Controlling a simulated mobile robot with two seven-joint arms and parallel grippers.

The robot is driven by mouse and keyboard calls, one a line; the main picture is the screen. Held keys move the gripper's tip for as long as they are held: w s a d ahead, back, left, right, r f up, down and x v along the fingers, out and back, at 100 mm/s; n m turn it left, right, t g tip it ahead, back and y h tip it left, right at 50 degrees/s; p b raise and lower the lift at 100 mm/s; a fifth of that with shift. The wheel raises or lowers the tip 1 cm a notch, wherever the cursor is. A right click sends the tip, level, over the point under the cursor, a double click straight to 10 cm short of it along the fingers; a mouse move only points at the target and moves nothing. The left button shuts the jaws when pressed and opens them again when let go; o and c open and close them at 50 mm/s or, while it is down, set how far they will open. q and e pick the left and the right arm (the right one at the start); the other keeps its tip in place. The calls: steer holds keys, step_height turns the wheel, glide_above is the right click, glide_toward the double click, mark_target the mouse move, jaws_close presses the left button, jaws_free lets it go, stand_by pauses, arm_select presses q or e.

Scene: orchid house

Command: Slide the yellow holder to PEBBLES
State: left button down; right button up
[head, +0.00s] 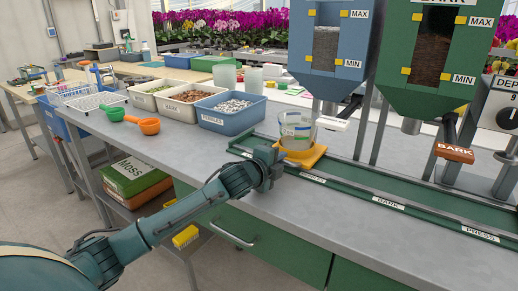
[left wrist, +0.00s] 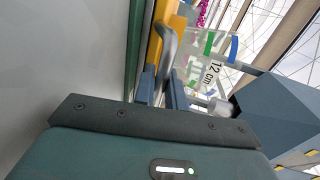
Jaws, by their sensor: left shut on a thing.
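The yellow holder (head: 308,158) sits on the green rail (head: 345,185) along the bench and carries a clear pot (head: 296,126). My left gripper (head: 274,165) is at the holder's near left side, shut on its handle. In the left wrist view the grey handle (left wrist: 169,50) runs between the fingers (left wrist: 163,92), with the yellow holder (left wrist: 176,22) and the pot marked "12 cm" (left wrist: 210,72) beyond. The blue hopper's spout (head: 329,108) is above and slightly right of the pot. The rail label closest to the holder (head: 313,178) is too small to read. My right gripper is out of view.
A green hopper (head: 433,90) stands right of the blue hopper (head: 327,50); rail labels BARK (head: 388,204) and PRESS (head: 480,235) lie to the right. A blue bin of pale stones (head: 222,120) stands left of the rail. The rail right of the holder looks clear.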

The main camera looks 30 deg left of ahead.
arm_select(q)
steer(key=d, duration=0.3)
steer(key=d+p, duration=0.1)
steer(key=d, duration=0.5)
steer(key=shift+s+p, duration=0.3)
steer(key=shift+s, duration=0.05)
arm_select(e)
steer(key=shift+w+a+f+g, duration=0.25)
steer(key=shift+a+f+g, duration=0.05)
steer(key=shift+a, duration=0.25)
arm_select(q)
steer(key=c, duration=1.5)
jaws_free()
steer(key=shift+c, duration=0.2)
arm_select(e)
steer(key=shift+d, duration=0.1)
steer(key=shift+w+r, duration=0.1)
arm_select(q)
steer(key=shift+s+a, duration=0.1)
steer(key=shift+s, duration=0.25)
steer(key=p+v, duration=0.1)
steer(key=v, duration=1.1)
steer(key=shift+s+r, duration=0.15)
steer(key=shift+s, duration=0.1)
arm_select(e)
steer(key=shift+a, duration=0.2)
